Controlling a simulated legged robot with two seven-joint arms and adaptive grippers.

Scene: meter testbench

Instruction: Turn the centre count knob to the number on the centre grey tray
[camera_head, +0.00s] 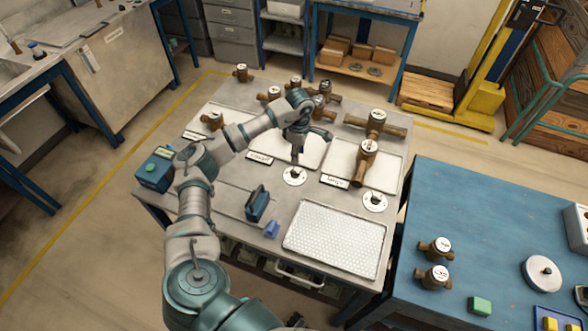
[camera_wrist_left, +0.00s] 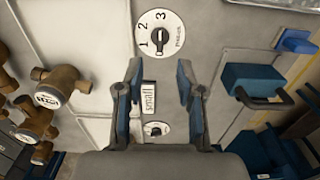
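The centre count dial (camera_head: 294,175) is a white disc with a black knob, in front of the centre grey tray (camera_head: 312,157). In the left wrist view the dial (camera_wrist_left: 160,38) shows 1, 2 and 3; its black bar lies along the line towards 3, but which end points is unclear. My left gripper (camera_head: 312,149) is above the tray's near part, close to the dial. Its fingers (camera_wrist_left: 159,76) are apart and empty, with the dial beyond the tips. Brown meters (camera_head: 320,104) stand at the tray's far end, partly hidden by the gripper. My right gripper is out of view.
Another dial (camera_head: 375,201) lies to the right by a large brown meter (camera_head: 366,160). A blue tool (camera_head: 257,204), a small blue block (camera_head: 271,230) and a white mesh tray (camera_head: 335,240) lie nearer. Another dial (camera_wrist_left: 155,129) shows between the fingers' bases.

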